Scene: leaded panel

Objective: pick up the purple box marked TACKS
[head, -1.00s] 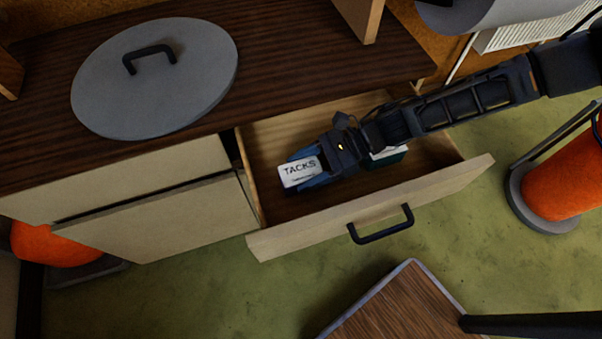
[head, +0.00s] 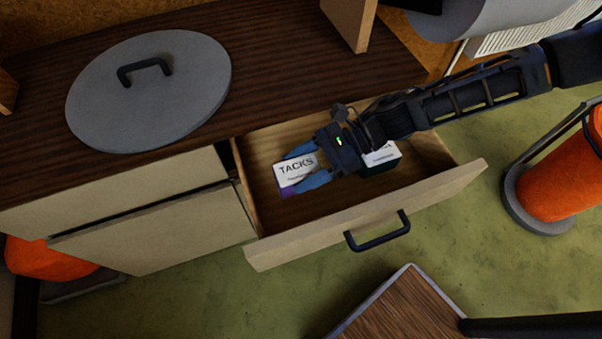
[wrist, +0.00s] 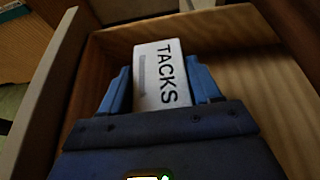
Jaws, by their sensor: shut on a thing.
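The purple box marked TACKS (head: 296,170) shows a white label on top and a purple strip along its near side in the head view. It is in the open drawer, toward its left end. My gripper (head: 308,172) has its blue fingers on either side of the box and is shut on it. In the wrist view the TACKS box (wrist: 160,75) sits between the two blue fingers of my gripper (wrist: 161,88). I cannot tell whether the box touches the drawer floor.
The open drawer (head: 370,215) has a front panel with a black handle (head: 377,231). A dark green box with a white label (head: 381,158) lies in it, partly under my arm. A grey round lid (head: 150,90) lies on the dark wooden top. An orange object (head: 555,175) stands at right.

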